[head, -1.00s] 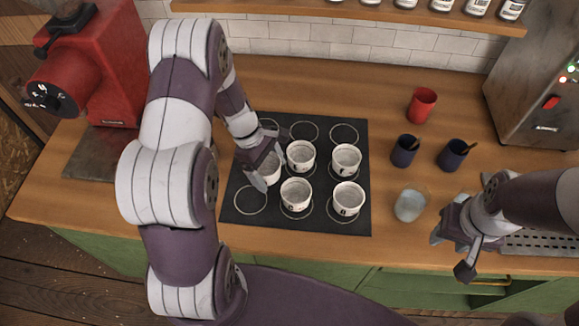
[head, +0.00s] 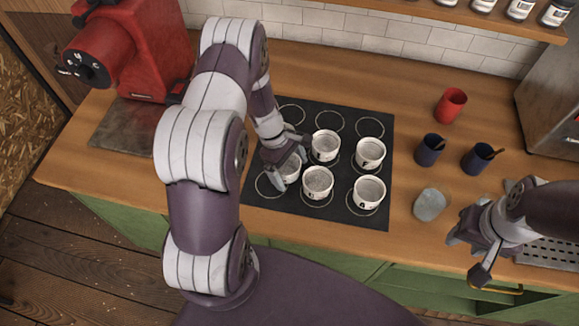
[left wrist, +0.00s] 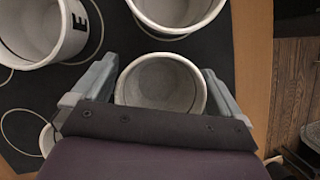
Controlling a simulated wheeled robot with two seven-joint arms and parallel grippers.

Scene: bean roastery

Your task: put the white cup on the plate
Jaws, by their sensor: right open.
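Several similar white cups stand on a dark mat (head: 255,197) marked with rings. My left gripper (head: 284,162) is down at the leftmost cup (head: 291,172), partly hiding it. In the left wrist view this white cup (left wrist: 160,84) is upright between the two fingers of my left gripper (left wrist: 161,72). The fingers are close to its rim on both sides; I cannot tell if they grip it. A flat grey metal plate (head: 124,132) lies on the counter at the left, before the red machine. My right gripper (head: 466,249) is open and empty at the counter's front right.
Other white cups (head: 325,145) (head: 318,182) stand close to the gripped spot. A red cup (head: 451,105), two dark blue cups (head: 429,149) (head: 477,156) and a grey rounded object (head: 430,204) are on the right. A red machine (head: 130,50) stands at the back left.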

